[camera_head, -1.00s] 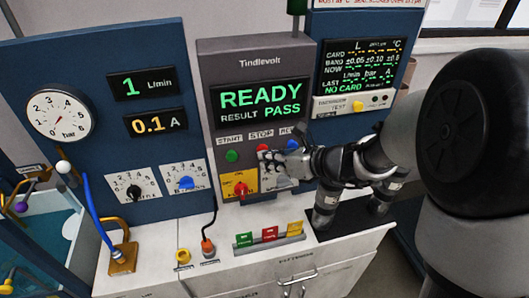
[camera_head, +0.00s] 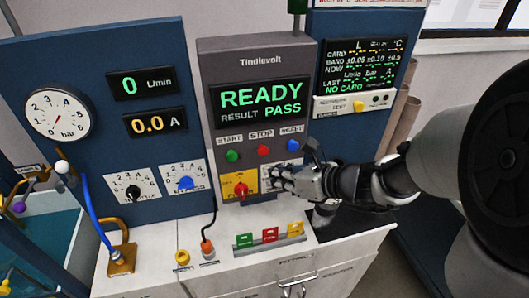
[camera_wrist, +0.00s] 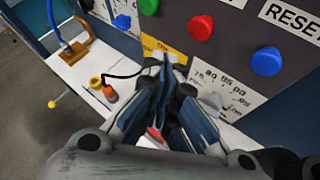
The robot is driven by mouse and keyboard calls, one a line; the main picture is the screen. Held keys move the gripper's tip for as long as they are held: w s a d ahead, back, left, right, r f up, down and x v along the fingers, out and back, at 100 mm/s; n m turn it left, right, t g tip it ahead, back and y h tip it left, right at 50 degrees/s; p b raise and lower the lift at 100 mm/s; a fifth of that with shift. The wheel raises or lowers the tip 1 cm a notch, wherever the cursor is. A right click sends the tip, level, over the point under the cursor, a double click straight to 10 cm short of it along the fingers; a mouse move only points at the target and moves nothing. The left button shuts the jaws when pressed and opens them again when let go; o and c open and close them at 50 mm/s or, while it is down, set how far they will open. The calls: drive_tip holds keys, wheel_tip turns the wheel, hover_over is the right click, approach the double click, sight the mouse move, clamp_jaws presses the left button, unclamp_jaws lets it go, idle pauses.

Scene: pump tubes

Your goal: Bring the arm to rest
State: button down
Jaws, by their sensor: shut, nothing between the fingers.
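My gripper (camera_head: 277,179) is shut and empty in front of the lower right part of the grey control panel (camera_head: 255,55). It is below the red STOP button (camera_head: 263,151) and the blue RESET button (camera_head: 293,145), apart from both. It partly hides a white dial plate beside the yellow plate with a red switch (camera_head: 241,189). In the wrist view the shut fingers (camera_wrist: 163,70) show in front of the panel's lower edge. My arm reaches in from the right in the head view. The screen (camera_head: 262,100) reads READY, RESULT PASS.
Below lies a white bench top (camera_head: 160,240) with an orange plug (camera_head: 207,248) on a black cable and a rack of green, red and yellow cards (camera_head: 270,237). A blue tube (camera_head: 91,210) and gauge (camera_head: 56,113) are at the left. A blue panel stands behind.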

idle(0.3)
drive_tip(key=s+r+n+g+h, duration=0.2)
drive_tip(key=s+n, duration=0.6)
drive_tip(key=s+r+n+g+h, duration=0.1)
drive_tip(key=s+r+n+g, duration=0.1)
drive_tip(key=s+n, duration=0.6)
drive_tip(key=s+d+n+t+h, duration=0.1)
drive_tip(key=s+d+n+h, duration=0.6)
drive_tip(key=d+n, duration=0.5)
drive_tip(key=shift+s+d+r, duration=0.2)
drive_tip(key=shift+d+r, duration=0.2)
drive_tip(key=shift+d, duration=0.1)
drive_tip(key=shift+a, duration=0.15)
